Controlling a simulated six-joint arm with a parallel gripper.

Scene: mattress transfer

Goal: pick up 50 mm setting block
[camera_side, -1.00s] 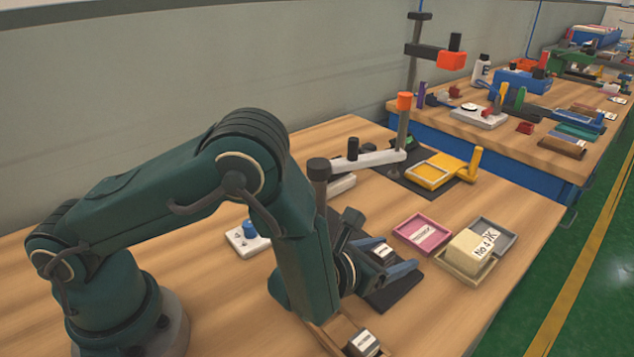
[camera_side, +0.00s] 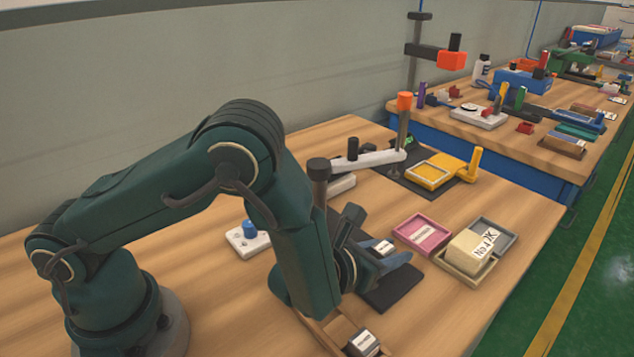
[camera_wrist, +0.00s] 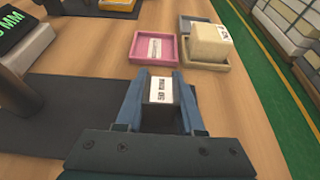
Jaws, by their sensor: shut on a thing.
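My gripper (camera_side: 388,256) is shut on a small dark grey block with a white label, the setting block (camera_side: 384,247). In the wrist view the setting block (camera_wrist: 160,97) sits between the two blue-grey fingers of my gripper (camera_wrist: 161,100), its label facing up with print too small to read surely. The block is above the dark mat (camera_side: 392,292); its underside is hidden, so I cannot tell the exact gap.
A pink tray (camera_side: 422,234) and a cream tray (camera_side: 464,268) holding a cream block (camera_side: 473,249) stand to the right, with a grey tray (camera_side: 495,236) behind. Another labelled block (camera_side: 362,343) lies in a wooden holder at the front. A white clamp arm (camera_side: 370,160) stands behind.

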